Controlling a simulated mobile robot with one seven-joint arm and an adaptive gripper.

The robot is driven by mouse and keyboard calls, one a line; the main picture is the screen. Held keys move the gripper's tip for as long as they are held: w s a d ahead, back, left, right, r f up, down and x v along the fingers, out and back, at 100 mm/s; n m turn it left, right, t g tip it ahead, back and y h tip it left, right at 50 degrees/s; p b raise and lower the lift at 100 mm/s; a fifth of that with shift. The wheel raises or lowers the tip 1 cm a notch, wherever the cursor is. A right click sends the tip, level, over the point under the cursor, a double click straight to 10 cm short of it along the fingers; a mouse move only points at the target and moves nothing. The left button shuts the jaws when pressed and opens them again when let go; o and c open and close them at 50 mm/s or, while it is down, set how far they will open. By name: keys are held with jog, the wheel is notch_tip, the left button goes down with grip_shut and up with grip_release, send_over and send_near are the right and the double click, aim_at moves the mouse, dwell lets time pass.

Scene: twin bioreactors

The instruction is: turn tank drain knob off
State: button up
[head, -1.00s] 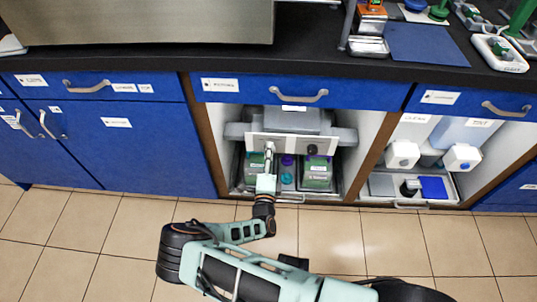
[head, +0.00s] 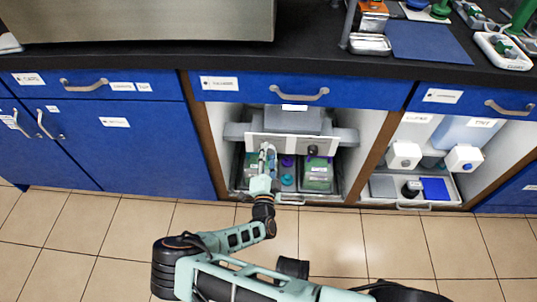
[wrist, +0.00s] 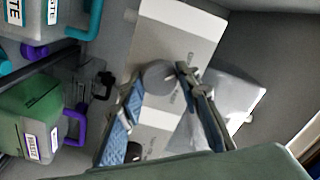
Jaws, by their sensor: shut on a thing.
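A pale panel (head: 290,148) stands inside the open cabinet bay, below a grey tank unit (head: 293,120). A dark knob (head: 312,150) sits on the panel's right part; it is clear of my gripper. My gripper (head: 267,151) is at the panel's left part and hides what it holds in the head view. In the wrist view my gripper (wrist: 160,80) has its two fingers on either side of a round grey knob (wrist: 158,77), shut on it. The dark knob (wrist: 133,151) shows lower down there. The panel lettering is too blurred to read.
Green-filled containers (head: 317,174) stand in a tray under the panel; one also shows in the wrist view (wrist: 35,115), beside purple handles. Wooden cabinet sides flank the bay.

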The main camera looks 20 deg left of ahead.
dwell(0.4)
jog(key=o, duration=1.2)
jog(key=shift+c, duration=0.2)
notch_tip(320, 180, up, 10)
jog(key=shift+r, duration=0.1)
